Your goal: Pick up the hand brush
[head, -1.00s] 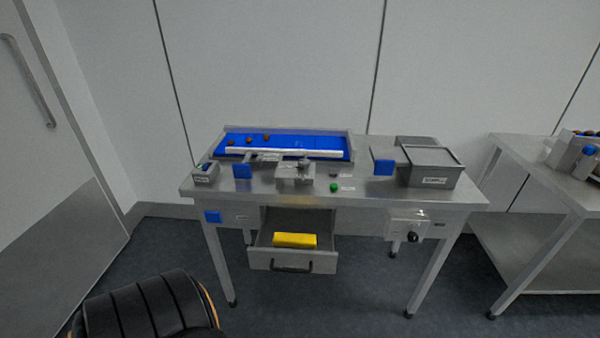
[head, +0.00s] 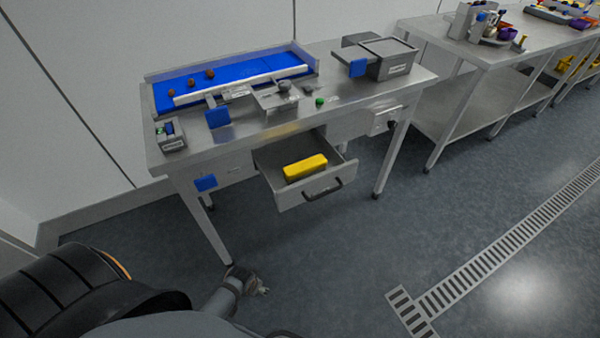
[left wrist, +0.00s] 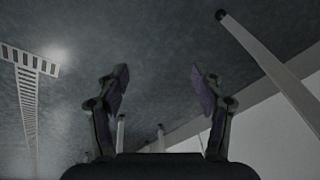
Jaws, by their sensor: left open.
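A yellow block-like object (head: 305,168) lies in the open drawer (head: 322,185) under the steel table. It may be the hand brush, but no bristles or handle can be made out. My left gripper (head: 262,289) is low over the floor by the table's front left leg, below and left of the drawer and well apart from it. In the left wrist view its two fingers (left wrist: 160,92) are spread with nothing between them. My right gripper is in neither view.
The steel table (head: 340,108) carries a blue sorting belt (head: 240,72) with several dates and a grey box (head: 390,58). A second steel table (head: 470,70) stands at the right. The floor (head: 350,260) in front is open, with a drain grating (head: 510,235).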

